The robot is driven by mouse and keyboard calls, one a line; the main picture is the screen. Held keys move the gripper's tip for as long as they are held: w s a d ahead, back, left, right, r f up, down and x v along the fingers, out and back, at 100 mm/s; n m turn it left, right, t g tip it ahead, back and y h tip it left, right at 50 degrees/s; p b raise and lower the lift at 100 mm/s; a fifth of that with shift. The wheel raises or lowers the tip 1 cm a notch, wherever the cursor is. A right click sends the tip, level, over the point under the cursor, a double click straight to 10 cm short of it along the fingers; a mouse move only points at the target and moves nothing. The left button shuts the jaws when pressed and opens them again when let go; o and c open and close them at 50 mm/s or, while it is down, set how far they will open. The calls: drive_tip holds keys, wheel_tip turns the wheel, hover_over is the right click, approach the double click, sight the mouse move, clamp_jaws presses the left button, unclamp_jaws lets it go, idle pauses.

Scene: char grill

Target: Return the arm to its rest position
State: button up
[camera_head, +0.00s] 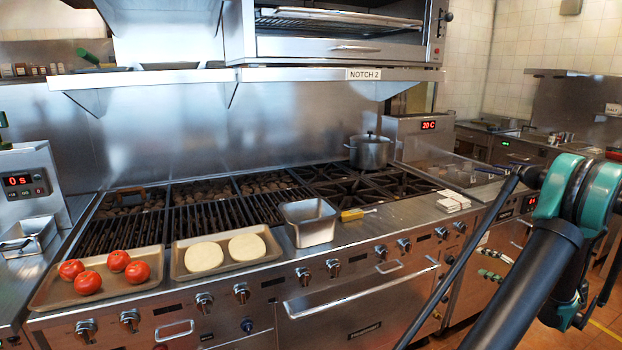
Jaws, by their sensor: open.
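My black and teal arm fills the lower right of the head view. A thick black link rises from the bottom edge to a joint with teal covers, and a thin black rod runs beside it. The arm is in front of the right end of the range and the floor there. I cannot make out my gripper or its fingertips in this view. No held object shows.
The grill range (360,262) bears a tray (58,291) with tomatoes, a tray (183,272) with two pale rounds, a metal pan (312,232) and a lidded pot (371,151). A shelf (290,75) overhangs it. Orange floor (603,335) shows at right.

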drive_tip(key=s+a+r+n+g+h, duration=0.15)
drive_tip(key=a+n+g, duration=0.4)
drive_tip(key=a, duration=2.25)
drive_tip(key=s+a+f+n+g+h, duration=0.1)
drive_tip(key=s+a+n+g+h, duration=0.1)
drive_tip(key=s+a, duration=0.4)
drive_tip(key=s+a+f+n+g+h, duration=0.1)
drive_tip(key=s+a, duration=0.5)
drive_tip(key=s, duration=0.8)
drive_tip(key=shift+a+f+n+g+h, duration=0.15)
drive_tip(key=shift+f+n+g+h, duration=0.2)
drive_tip(key=shift+f+n+h, duration=0.65)
drive_tip(key=shift+r+h, duration=0.2)
drive_tip(key=shift+h, duration=0.15)
drive_tip(key=shift+c, duration=0.2)
